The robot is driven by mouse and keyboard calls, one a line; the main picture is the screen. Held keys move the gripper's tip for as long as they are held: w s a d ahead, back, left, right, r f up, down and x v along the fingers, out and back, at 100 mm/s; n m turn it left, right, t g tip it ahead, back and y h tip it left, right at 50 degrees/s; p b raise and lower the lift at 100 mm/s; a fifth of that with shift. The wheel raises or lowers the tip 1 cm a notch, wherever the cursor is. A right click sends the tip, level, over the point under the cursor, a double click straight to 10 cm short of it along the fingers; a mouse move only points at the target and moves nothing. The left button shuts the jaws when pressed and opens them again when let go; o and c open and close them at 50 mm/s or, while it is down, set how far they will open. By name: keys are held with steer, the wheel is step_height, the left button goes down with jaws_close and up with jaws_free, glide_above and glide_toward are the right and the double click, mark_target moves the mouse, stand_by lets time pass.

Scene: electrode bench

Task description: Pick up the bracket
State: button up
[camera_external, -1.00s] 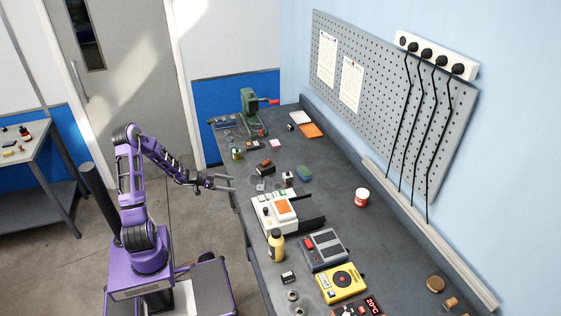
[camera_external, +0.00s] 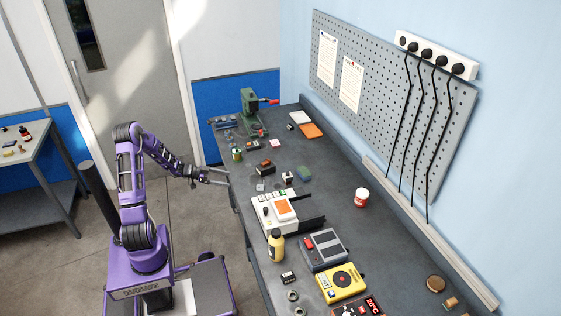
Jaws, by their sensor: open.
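My gripper (camera_external: 228,177) is open and empty. It hangs in the air at the left edge of the dark workbench, with its fingers pointing right over the bench edge. A small pale grey piece (camera_external: 261,186) lies on the bench just right of the fingertips, apart from them. It may be the bracket, but it is too small in this view to be sure.
A white device with an orange top (camera_external: 284,209) stands just below the grey piece. A dark red-ended block (camera_external: 265,169) and a green item (camera_external: 304,173) lie close by. A yellow bottle (camera_external: 276,246) stands near the front edge. A green press (camera_external: 250,103) is at the far end.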

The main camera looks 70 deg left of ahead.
steer(key=w+a+m+h, duration=0.1)
steer(key=a, duration=0.1)
steer(key=b, duration=0.1)
glide_toward(258, 187)
steer(key=shift+h, duration=0.3)
steer(key=x, duration=0.3)
steer(key=r+x, duration=0.1)
steer(key=x, duration=0.5)
steer(key=shift+w+r, duration=0.25)
steer(key=shift+w, duration=0.4)
steer(key=c, duration=1.5)
